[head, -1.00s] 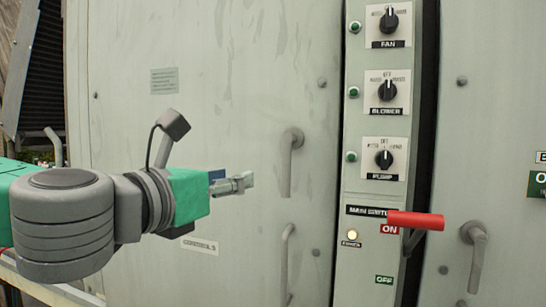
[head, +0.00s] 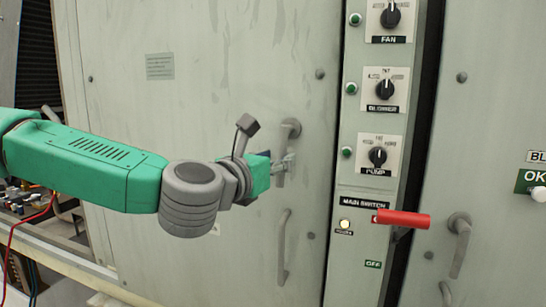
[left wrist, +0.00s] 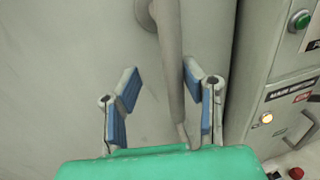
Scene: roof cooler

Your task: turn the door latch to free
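The grey door latch (head: 291,128) is on the left cabinet door, with its handle hanging down from a round pivot. In the left wrist view the latch handle (left wrist: 172,70) runs down between the two blue-padded fingers. My left gripper (head: 287,166) is at the lower part of this handle, and it shows in the left wrist view (left wrist: 160,85) as open, with one finger on each side. The right finger is close to the handle; I cannot tell whether it touches. A gap shows between the left finger and the handle. My right gripper is not in view.
A lower grey handle (head: 282,250) is below on the same door. The switch panel (head: 357,225), with knobs and a red lever (head: 403,219), stands to the right. Another latch (head: 459,245) is on the right door. A pale rail (head: 60,255) is at lower left.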

